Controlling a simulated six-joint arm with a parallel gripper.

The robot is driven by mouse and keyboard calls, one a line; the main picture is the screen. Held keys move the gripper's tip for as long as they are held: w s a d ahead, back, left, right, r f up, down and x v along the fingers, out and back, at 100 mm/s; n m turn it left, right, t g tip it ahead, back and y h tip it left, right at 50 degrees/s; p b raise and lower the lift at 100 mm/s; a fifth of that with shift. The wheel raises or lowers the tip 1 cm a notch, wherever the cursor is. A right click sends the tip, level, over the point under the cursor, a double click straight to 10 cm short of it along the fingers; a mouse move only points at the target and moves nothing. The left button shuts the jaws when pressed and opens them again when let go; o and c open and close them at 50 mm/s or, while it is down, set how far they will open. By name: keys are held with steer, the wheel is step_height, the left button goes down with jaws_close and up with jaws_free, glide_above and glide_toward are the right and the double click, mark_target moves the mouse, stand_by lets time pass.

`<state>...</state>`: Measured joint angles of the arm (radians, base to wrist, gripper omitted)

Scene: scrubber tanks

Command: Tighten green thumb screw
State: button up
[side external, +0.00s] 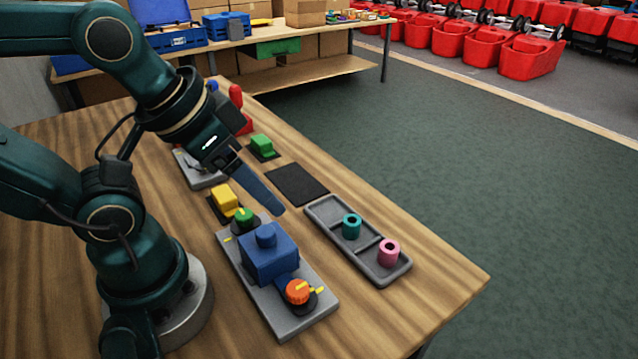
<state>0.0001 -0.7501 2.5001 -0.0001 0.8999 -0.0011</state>
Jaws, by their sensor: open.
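The green thumb screw (244,216) sits at the far end of a grey fixture plate (312,318), with a small yellow mark beside it. A blue block (268,258) with a round top stands in the middle of the plate. An orange knob (297,291) with a yellow pointer is at the near end. My gripper (276,208) is open and empty, pointing down and to the right. Its fingers overlap in this view and appear to the right of the green screw, apart from it. Their height above the table is hard to judge.
A yellow block (224,198) stands close behind the green screw. A grey tray (370,262) at right holds a teal ring (351,226) and a pink ring (389,252). A black mat (297,184), a green block (261,146) and a red-handled clamp (238,103) lie farther back.

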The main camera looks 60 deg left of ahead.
mark_target(244, 214)
stand_by(0.6)
